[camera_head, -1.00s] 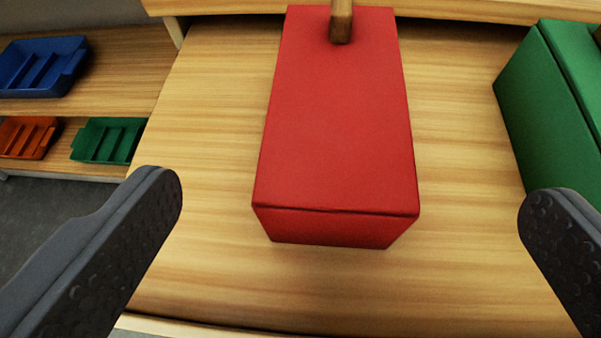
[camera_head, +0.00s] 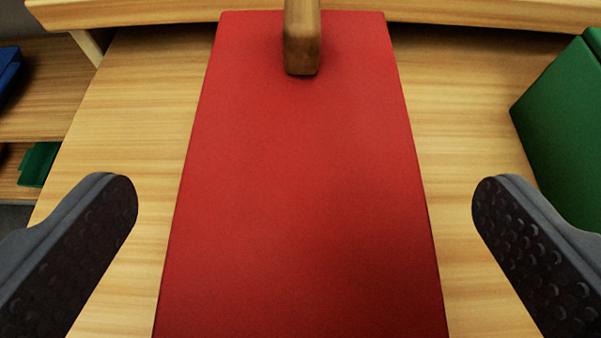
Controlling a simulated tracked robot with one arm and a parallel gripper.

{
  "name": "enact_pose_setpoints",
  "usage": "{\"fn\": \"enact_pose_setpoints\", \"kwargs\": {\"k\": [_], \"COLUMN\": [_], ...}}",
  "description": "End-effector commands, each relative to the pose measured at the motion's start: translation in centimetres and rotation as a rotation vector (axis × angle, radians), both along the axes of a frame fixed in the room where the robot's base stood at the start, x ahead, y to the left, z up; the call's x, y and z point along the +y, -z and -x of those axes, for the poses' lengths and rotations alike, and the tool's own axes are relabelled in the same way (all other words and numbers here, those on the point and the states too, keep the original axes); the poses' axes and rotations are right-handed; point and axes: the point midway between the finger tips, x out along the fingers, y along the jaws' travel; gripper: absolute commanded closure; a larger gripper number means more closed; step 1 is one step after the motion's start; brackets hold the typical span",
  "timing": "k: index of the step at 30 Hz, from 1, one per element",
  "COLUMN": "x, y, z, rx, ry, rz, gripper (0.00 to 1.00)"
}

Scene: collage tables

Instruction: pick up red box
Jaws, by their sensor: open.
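The red box (camera_head: 300,190) is a long block on a light wooden table (camera_head: 130,130). It fills the middle of the view, and its near end runs out of the bottom of the picture. A brown wooden piece (camera_head: 302,40) stands over the far part of its top. My gripper (camera_head: 304,205) is open, with one dark studded finger on each side of the box. Wooden tabletop shows between each finger and the box, so neither finger appears to touch it. Nothing is held.
A green box (camera_head: 565,130) stands on the table at the right, behind the right finger. A wooden ledge (camera_head: 440,15) runs along the back. Lower at the left is a shelf with a green tray (camera_head: 38,163) and part of a blue tray (camera_head: 8,70).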

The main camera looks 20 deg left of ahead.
Motion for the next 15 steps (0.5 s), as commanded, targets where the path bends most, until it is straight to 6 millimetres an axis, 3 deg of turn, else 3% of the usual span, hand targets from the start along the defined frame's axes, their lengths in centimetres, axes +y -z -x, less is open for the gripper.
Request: {"fn": "enact_pose_setpoints", "kwargs": {"k": [9, 15], "x": [1.0, 1.3], "y": [1.5, 2.0], "z": [-3.1, -4.1], "rx": [-0.002, -0.002], "ry": [0.0, 0.0], "rz": [-0.001, -0.001], "gripper": [0.0, 0.0]}}
